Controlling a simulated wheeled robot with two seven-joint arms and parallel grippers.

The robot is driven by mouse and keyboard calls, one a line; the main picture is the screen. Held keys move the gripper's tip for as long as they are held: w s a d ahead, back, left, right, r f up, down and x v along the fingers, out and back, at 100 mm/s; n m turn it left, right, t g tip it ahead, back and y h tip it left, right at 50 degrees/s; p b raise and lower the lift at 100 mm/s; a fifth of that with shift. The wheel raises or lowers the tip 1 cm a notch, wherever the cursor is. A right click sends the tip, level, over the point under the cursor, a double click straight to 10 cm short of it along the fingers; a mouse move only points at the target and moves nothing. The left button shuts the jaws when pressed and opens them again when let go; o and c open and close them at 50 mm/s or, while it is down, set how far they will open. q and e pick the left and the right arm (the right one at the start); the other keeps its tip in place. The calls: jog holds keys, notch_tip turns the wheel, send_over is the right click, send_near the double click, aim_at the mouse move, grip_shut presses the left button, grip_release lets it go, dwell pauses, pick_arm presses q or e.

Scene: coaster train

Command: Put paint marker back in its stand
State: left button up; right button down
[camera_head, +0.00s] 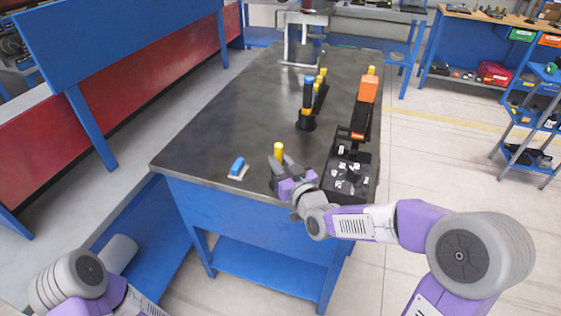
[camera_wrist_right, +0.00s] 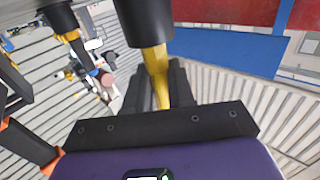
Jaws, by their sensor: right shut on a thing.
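A yellow paint marker (camera_head: 278,150) stands up out of my right gripper (camera_head: 282,169), near the front edge of the dark bench top. In the right wrist view, the jaws are shut on a yellow shaft (camera_wrist_right: 157,78) with a wide black part (camera_wrist_right: 145,22) at one end. The marker's lower part is hidden by the gripper in the head view. A black holder with a round base (camera_head: 306,121) stands farther back, with blue- and yellow-topped items at it. I cannot tell for sure which holder is the marker's stand. My left gripper is out of view.
A black tray (camera_head: 370,184) with several small white-marked pieces is just right of the gripper. A tall orange-topped object (camera_head: 368,90) stands behind it. A blue-handled item (camera_head: 238,166) lies at the front left. The bench's left middle is clear.

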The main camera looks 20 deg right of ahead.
jog(key=c, duration=0.9)
grip_release()
jog(key=shift+s, duration=0.1)
